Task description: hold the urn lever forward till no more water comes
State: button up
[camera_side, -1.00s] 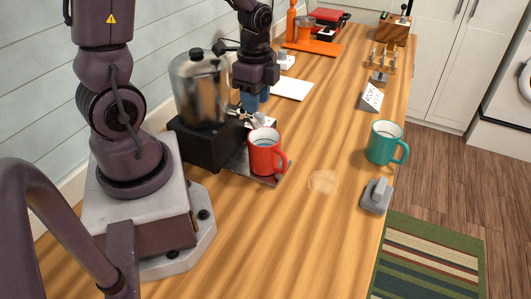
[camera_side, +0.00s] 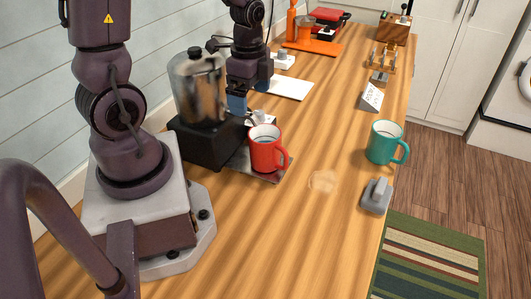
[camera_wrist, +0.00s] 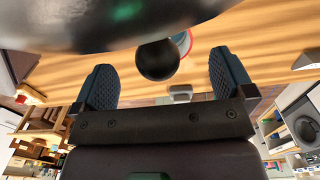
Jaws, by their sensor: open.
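The steel urn (camera_side: 200,92) stands on a black base at the back of the counter, left of my gripper (camera_side: 238,106). My gripper hangs down close beside the urn's tap, blue fingers lowest. In the wrist view my gripper (camera_wrist: 161,65) is open, and a round black knob (camera_wrist: 157,61), seemingly the lever's, shows between its fingers, with gaps on both sides. The urn's metal side (camera_wrist: 80,25) fills the top. The red mug (camera_side: 264,157) stands upright on the tray in front of the tap. I cannot see whether water is running; the lever is mostly hidden in the side view.
A teal mug (camera_side: 382,143) and a grey weight-like object (camera_side: 376,196) stand near the right counter edge. A white sheet (camera_side: 290,88), an orange stand (camera_side: 314,46) and a small sign (camera_side: 371,98) lie farther back.

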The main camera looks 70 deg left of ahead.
notch_tip(320, 180, up, 7)
dwell(0.4)
jog(key=shift+d+f, duration=0.1)
jog(key=s+d+r+n+t, duration=0.2)
jog(key=d+r+n, duration=0.2)
jog(key=d, duration=0.2)
jog(key=s+d+r+n+t, duration=0.2)
jog(key=d+r+n+t, duration=0.1)
jog(key=d+r+n, duration=0.2)
jog(key=shift+s+d+r+t, duration=0.3)
jog(key=shift+s+d, duration=0.1)
jog(key=shift+d, duration=0.2)
